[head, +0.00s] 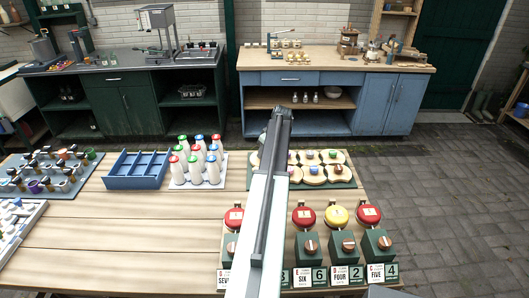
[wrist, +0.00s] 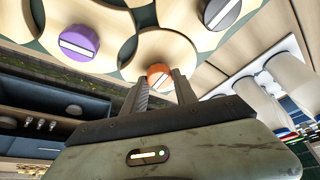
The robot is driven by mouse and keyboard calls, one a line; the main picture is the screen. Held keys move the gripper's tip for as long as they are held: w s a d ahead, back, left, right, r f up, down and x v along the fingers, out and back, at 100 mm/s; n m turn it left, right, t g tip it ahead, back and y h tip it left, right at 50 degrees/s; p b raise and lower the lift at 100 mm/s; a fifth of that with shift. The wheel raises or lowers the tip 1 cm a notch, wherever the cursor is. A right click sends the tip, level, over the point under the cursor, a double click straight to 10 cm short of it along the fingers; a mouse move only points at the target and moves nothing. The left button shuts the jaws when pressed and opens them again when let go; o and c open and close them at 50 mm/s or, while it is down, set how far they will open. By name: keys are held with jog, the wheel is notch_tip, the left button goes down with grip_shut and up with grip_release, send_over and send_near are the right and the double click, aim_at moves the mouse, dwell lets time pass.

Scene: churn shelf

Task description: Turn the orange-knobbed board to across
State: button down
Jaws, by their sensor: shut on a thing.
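The orange knob (wrist: 158,72) shows in the wrist view with a pale line on its top. It sits on a round-edged pale wooden board (wrist: 150,54). My gripper (wrist: 161,86) has its fingers on either side of the orange knob and is shut on it. The fingers and gripper body hide the near part of this board. In the head view my arm covers the orange-knobbed board, and my fingertips are hidden.
Boards with a purple knob (wrist: 80,43) and a black knob (wrist: 222,12) lie close by. White bottles (head: 196,160) stand left of the board tray (head: 340,184). Red- and yellow-topped devices (head: 337,215) line the table's front. Bare tabletop (head: 120,225) is at the left.

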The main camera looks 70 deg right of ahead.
jog(key=c, duration=1)
grip_release()
jog(key=shift+r, duration=0.1)
jog(key=p+v, duration=0.7)
jog(key=shift+r, duration=0.25)
jog(key=shift+s, duration=0.1)
